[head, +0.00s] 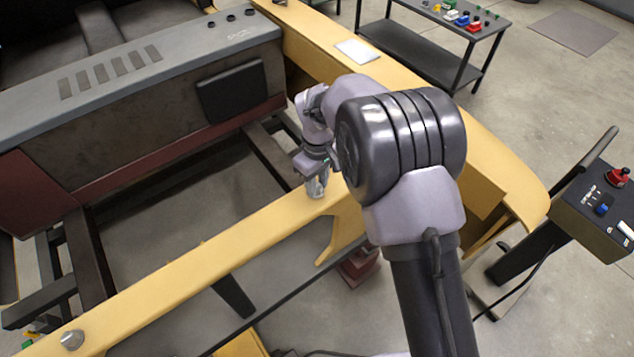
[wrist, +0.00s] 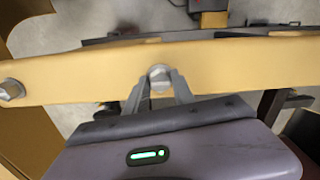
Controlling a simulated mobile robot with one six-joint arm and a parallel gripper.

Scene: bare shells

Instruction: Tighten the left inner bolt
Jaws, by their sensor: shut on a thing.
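A yellow beam (head: 215,255) runs from the lower left up to the middle of the head view. My gripper (head: 317,188) points down at the beam, near its right part. In the wrist view my gripper (wrist: 160,92) is shut on a grey hex bolt (wrist: 160,74), one finger on each side of its head. In the head view the gripper hides this bolt. A second bolt (wrist: 11,90) shows at the left edge of the wrist view, on the same beam (wrist: 90,75). Another bolt head (head: 72,340) stands on the beam at the lower left of the head view.
A grey machine body (head: 150,75) lies behind the beam. A control stand (head: 600,205) with red and blue buttons is at the right. A dark table (head: 425,45) with small coloured parts stands at the back. The frame's interior is open down to the floor.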

